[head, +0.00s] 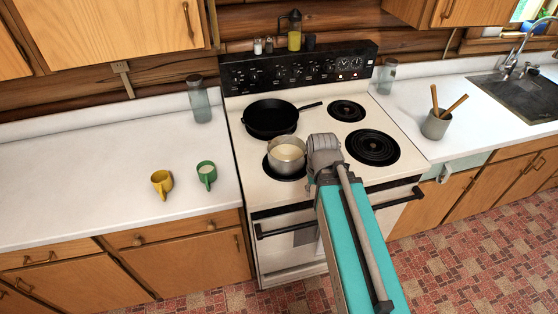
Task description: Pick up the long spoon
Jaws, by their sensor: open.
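Two wooden handles stand in a grey crock (436,126) on the counter right of the stove. One handle (434,97) is nearly upright and the other (456,104) leans right. Their lower ends are hidden inside the crock, so I cannot tell which belongs to the long spoon. My teal and grey arm reaches up over the front of the stove, left of the crock. My gripper's fingers do not show in the head view, and no contact with the handles is visible.
The stove (400,136) holds a black frying pan (270,118) and a small pot (287,156). A glass jar (387,77) stands behind the crock. The sink (518,97) is at the right.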

